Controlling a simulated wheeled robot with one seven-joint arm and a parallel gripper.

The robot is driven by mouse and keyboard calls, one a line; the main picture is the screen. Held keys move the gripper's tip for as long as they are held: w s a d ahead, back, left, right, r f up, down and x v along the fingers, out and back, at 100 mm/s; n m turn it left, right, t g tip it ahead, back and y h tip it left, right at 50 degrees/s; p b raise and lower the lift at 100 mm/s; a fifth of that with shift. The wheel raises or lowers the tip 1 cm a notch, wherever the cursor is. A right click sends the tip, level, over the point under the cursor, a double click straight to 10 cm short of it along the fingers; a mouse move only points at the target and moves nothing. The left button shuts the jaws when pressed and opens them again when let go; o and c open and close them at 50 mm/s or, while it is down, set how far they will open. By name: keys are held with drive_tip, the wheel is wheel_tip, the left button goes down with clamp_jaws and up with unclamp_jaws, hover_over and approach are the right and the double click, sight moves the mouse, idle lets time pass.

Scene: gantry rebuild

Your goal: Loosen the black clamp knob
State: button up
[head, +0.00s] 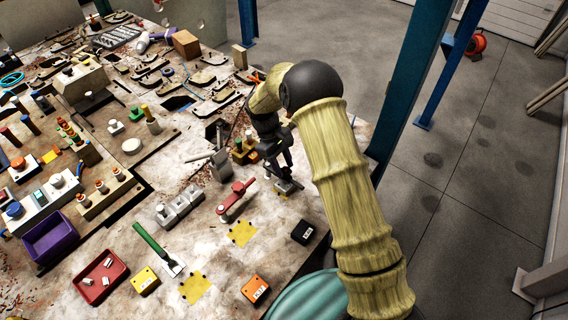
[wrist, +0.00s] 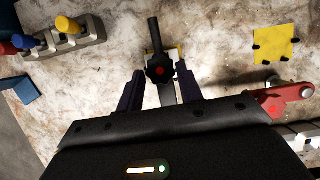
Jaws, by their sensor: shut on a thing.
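The black clamp knob (wrist: 159,68) has lobes and a red centre; it shows in the wrist view above the work surface, with a dark bar (wrist: 154,36) running up from it. Pale metal and a yellow patch show beneath it. My gripper (wrist: 160,80) has one dark finger on each side of the knob and is shut on it. In the head view my gripper (head: 284,180) is low over the right part of the table, and the knob is hard to make out there behind the gripper and arm.
A red-handled clamp (head: 236,198) stands close to the left of my gripper. A black box (head: 303,232) and a yellow marked patch (head: 242,234) lie nearer. A green-handled scraper (head: 155,245) lies farther left. The table (head: 330,150) ends just right of my gripper.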

drive_tip(key=n, duration=0.2)
drive_tip(key=n+t, duration=0.1)
drive_tip(key=n, duration=0.1)
drive_tip(key=n+t, duration=0.1)
drive_tip(key=n, duration=0.1)
drive_tip(key=shift+s+a+h, duration=0.25)
drive_tip(key=shift+s+h, duration=0.15)
drive_tip(key=n, duration=0.2)
drive_tip(key=n+t, duration=0.1)
drive_tip(key=n, duration=0.1)
drive_tip(key=shift+s+f+t+b, duration=0.1)
drive_tip(key=shift+s+t+b, duration=0.1)
drive_tip(key=shift+t+b, duration=0.15)
drive_tip(key=n, duration=0.2)
drive_tip(key=n+t, duration=0.1)
drive_tip(key=shift+s+d+n+y+b, duration=0.2)
drive_tip(key=shift+n+y+b, duration=0.1)
drive_tip(key=shift+n, duration=0.1)
drive_tip(key=n, duration=0.2)
drive_tip(key=n+t+y+b, duration=0.1)
drive_tip(key=n, duration=0.3)
drive_tip(key=shift+s+d+f+t+y, duration=0.15)
drive_tip(key=shift+s+d+t+y, duration=0.15)
drive_tip(key=shift+t+y, duration=0.1)
drive_tip(key=n, duration=0.1)
drive_tip(key=n+y+b, duration=0.1)
drive_tip(key=n, duration=0.3)
drive_tip(key=shift+d+t+y, duration=0.25)
drive_tip(key=shift+y, duration=0.15)
drive_tip(key=shift+n, duration=0.3)
